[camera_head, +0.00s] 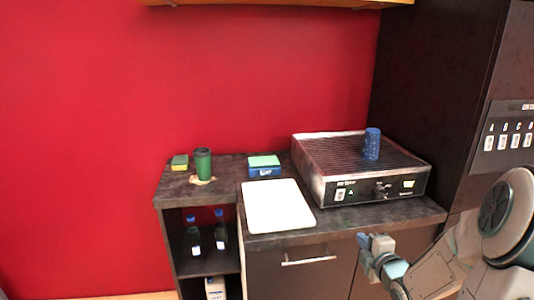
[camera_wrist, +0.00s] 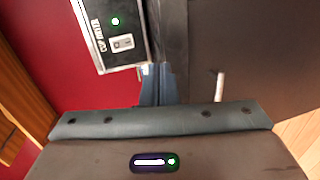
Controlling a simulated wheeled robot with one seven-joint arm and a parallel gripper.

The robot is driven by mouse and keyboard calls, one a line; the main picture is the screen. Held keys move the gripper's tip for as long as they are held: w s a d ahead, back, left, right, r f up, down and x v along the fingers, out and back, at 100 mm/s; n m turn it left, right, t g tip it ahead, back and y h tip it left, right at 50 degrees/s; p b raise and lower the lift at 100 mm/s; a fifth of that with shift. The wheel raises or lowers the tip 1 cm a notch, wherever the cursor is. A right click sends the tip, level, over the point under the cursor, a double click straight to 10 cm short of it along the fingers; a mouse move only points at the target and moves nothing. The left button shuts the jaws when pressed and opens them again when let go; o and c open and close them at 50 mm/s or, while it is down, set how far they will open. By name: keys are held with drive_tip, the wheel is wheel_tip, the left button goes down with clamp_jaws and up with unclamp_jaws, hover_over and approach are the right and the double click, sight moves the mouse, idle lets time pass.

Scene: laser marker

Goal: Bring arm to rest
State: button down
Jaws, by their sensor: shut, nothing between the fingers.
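My gripper (camera_head: 376,243) is in front of the counter's lower cabinet, at the lower right of the head view. Its fingers are shut with nothing between them. It is apart from the counter and the things on it. My arm comes in from the right side of the head view.
A marker machine (camera_head: 370,192) with a blue cup (camera_head: 371,144) on top stands on the counter. A white board (camera_head: 277,206), a green cup (camera_head: 203,164), a sponge (camera_head: 180,162) and a blue-green box (camera_head: 264,167) lie left. A dark cabinet (camera_head: 430,80) stands right.

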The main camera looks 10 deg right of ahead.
drive_tip(key=s+a+r+m+g+p, duration=0.1)
drive_tip(key=s+a+r+m+g, duration=0.2)
drive_tip(key=s+a+m+g, duration=0.1)
drive_tip(key=s+a+r+m+g+p, duration=0.2)
drive_tip(key=s+a+r+m+g, duration=0.1)
drive_tip(key=s+a+m, duration=0.4)
drive_tip(key=s+a+r+m+g+p, duration=0.1)
drive_tip(key=s+a+m+g, duration=0.4)
drive_tip(key=s, duration=0.6)
drive_tip(key=shift+a+r+m+g+h, duration=0.4)
drive_tip(key=shift+a+r+m, duration=0.2)
drive_tip(key=shift+r+m, duration=0.45)
